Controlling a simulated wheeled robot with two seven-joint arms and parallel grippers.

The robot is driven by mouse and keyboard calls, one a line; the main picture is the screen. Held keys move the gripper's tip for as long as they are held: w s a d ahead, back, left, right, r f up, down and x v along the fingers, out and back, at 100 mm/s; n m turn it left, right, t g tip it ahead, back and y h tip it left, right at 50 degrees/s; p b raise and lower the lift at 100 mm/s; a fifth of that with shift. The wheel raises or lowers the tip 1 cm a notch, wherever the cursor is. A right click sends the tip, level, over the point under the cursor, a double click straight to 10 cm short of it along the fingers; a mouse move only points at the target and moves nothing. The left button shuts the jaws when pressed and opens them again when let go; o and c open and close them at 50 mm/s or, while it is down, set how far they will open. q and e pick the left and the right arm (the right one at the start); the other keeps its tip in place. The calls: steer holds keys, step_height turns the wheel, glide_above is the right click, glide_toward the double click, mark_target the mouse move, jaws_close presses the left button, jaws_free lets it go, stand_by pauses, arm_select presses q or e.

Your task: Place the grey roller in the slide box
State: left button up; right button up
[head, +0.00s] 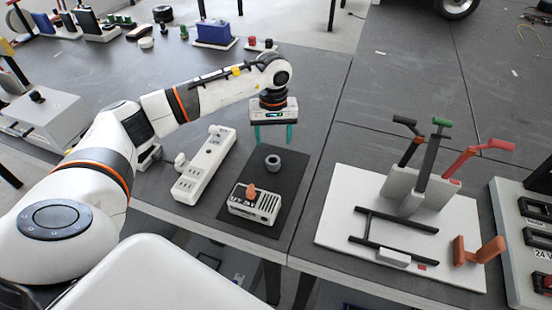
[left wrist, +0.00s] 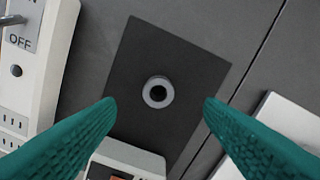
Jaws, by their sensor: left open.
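The grey roller (head: 273,163) stands on a dark mat (head: 289,186) on the table; its round top with a dark hole shows in the left wrist view (left wrist: 158,91). The slide box (head: 254,203), white with dark slots and an orange knob, sits on the near part of the mat; part of it shows at the bottom of the left wrist view (left wrist: 127,158). My left gripper (head: 274,146), with teal fingers, is open and empty above and just behind the roller in the head view. In the wrist view the roller lies between the fingertips, clear of both. My right gripper is not in view.
A white power strip (head: 205,166) lies left of the mat. To the right, a white board (head: 339,233) carries upright levers with black, green and red handles and an orange part. Behind, a blue box (head: 213,32) and small parts stand along the table.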

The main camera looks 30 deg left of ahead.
mark_target(273, 160)
arm_select(q)
step_height(273, 160, down, 3)
steer(key=shift+s+f, duration=0.15)
steer(key=shift+f, duration=0.05)
steer(key=shift+f+p, duration=0.25)
steer(key=shift+p, duration=0.05)
steer(key=f, duration=0.2)
steer(key=f+p, duration=0.1)
steer(key=f, duration=0.1)
steer(key=shift+s+d+f, duration=0.15)
steer(key=shift+s, duration=0.05)
steer(key=shift+f, duration=0.35)
steer(key=shift+r, duration=0.1)
steer(key=c, duration=1.2)
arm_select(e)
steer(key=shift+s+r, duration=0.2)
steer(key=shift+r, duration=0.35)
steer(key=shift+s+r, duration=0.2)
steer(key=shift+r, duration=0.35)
